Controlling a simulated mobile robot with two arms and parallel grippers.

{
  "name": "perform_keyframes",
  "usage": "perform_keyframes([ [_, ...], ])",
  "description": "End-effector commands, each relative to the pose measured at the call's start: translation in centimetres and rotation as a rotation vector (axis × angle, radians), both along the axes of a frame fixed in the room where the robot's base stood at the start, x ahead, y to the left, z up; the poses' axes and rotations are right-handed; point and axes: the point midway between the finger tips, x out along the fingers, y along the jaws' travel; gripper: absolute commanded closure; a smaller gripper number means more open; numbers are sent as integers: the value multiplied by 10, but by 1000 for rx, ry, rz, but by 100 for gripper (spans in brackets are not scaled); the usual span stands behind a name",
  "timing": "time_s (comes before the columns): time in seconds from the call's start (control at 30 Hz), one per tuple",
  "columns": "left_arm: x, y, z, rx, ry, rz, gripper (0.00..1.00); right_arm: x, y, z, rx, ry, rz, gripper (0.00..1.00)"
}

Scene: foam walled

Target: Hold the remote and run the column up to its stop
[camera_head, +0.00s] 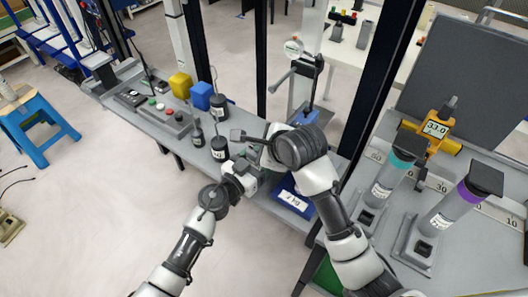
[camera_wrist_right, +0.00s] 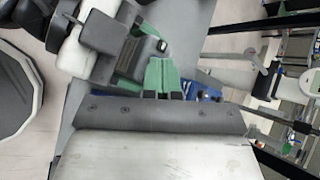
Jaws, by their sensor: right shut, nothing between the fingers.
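My right gripper (camera_head: 262,152) reaches left over the bench, just above and right of my left gripper (camera_head: 243,178). In the right wrist view, my right gripper's green fingers (camera_wrist_right: 164,72) lie together with nothing between them. A dark grey block with a small black housing (camera_wrist_right: 118,38) is close beyond the fingertips; I cannot tell whether it is the remote or part of my left gripper. My left fingers are mostly hidden. I cannot make out the remote clearly. A pale upright column (camera_head: 310,62) with a round dial (camera_head: 293,47) stands behind the bench.
The grey bench holds a button panel (camera_head: 165,118), a yellow block (camera_head: 181,85), a blue block (camera_head: 201,95) and black weights (camera_head: 220,149). Capped cylinders (camera_head: 452,212) stand right. A blue stool (camera_head: 38,125) is left.

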Motion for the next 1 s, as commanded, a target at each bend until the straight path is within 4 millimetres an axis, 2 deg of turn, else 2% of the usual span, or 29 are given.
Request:
perform_keyframes([
  [0.3, 0, 0, 0, 0, 0, 0, 64, 0, 0, 13, 1, 1, 1, 100],
  [0.63, 0, 0, 0, 0, 0, 0, 64, 0, 0, 16, 1, -1, 0, 100],
  [1.0, 0, 0, 0, 0, 0, 0, 64, 1, 1, 51, 2, -4, -1, 100],
])
